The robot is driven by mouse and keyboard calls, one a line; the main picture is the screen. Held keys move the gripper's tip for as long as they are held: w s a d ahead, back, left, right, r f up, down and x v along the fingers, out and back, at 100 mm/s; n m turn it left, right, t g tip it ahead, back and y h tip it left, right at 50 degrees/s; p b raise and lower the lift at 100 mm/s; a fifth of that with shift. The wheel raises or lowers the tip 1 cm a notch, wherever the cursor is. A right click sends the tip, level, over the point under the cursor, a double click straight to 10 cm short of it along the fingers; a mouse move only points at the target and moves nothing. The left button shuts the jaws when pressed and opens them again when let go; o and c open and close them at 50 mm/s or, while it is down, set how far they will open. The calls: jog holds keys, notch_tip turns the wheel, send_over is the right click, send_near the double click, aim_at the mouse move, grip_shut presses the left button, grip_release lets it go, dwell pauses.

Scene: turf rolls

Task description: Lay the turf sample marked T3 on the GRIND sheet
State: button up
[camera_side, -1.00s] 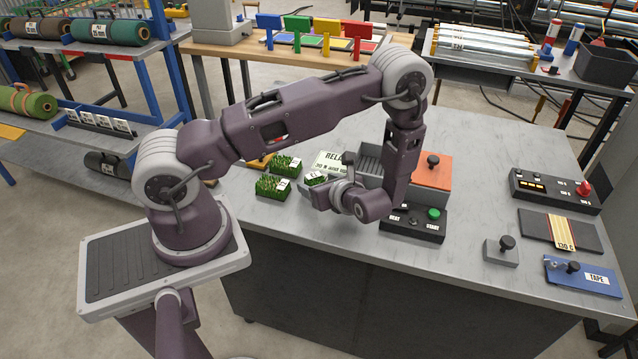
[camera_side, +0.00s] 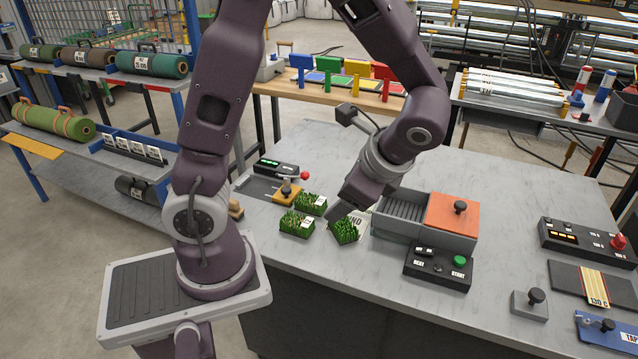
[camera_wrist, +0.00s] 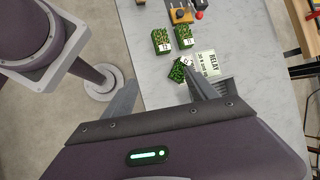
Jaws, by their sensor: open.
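Three green turf samples with white labels lie near the table's front left. Two sit close together, a front one (camera_side: 297,223) and one behind it (camera_side: 311,203). The third turf sample (camera_side: 346,232) lies to their right, turned at an angle, under my gripper (camera_side: 337,213). In the wrist view this third sample (camera_wrist: 177,72) lies by the right finger of my gripper (camera_wrist: 160,76); the jaws are wide apart and empty. A white sheet (camera_side: 357,221) ending in "ND" is partly hidden by my gripper and the third sample.
A RELAY sheet (camera_wrist: 208,63) shows in the wrist view. A grey bin with an orange lid (camera_side: 452,218) and a START control box (camera_side: 437,267) stand to the right. A black device (camera_side: 277,167) with a red knob is behind the samples. The table's front edge is close.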

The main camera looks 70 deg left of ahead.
jog(key=s+d+r+n+t+h, duration=0.6)
jog(key=s+d+r+n+t, duration=0.1)
jog(key=s+r+n, duration=0.2)
jog(key=shift+r+h, duration=0.4)
jog(key=shift+r, duration=0.4)
